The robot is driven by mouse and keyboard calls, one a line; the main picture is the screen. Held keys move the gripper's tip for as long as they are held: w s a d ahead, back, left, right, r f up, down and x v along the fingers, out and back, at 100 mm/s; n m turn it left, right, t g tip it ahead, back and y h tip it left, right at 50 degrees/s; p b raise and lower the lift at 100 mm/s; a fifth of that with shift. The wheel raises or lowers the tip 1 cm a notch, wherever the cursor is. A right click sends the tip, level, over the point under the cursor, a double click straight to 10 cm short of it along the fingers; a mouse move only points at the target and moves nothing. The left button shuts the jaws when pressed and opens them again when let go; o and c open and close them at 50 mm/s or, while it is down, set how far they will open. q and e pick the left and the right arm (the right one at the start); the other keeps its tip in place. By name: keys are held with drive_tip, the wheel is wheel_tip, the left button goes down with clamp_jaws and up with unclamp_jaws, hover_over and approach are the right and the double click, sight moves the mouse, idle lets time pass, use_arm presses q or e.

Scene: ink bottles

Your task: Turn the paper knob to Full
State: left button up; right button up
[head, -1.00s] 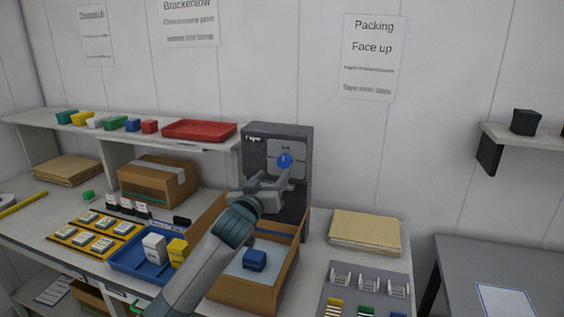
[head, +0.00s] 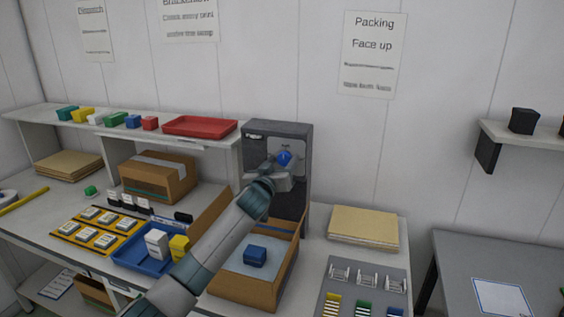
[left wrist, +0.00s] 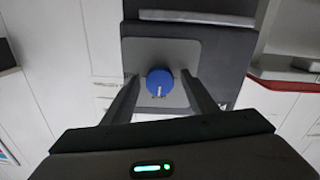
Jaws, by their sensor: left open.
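The paper knob (head: 284,158) is a round blue knob on the light plate of a dark grey dispenser (head: 294,133) at the back of the bench. In the left wrist view the knob (left wrist: 160,82) carries a pale pointer mark at its lower side in that picture; the labels around it are too small to read. My left gripper (head: 284,172) is at the dispenser's front. In the left wrist view its open fingers (left wrist: 160,88) stand on either side of the knob, with gaps to both sides. My right gripper is not in view.
An open cardboard box (head: 240,288) with a blue block (head: 255,256) stands below my left arm. A blue tray (head: 130,258) with small boxes is left of it. A shelf with a red tray (head: 200,127) is beside the dispenser. Brown paper sheets (head: 364,226) lie to the right.

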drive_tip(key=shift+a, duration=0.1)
use_arm(q)
drive_tip(key=c, duration=1.1)
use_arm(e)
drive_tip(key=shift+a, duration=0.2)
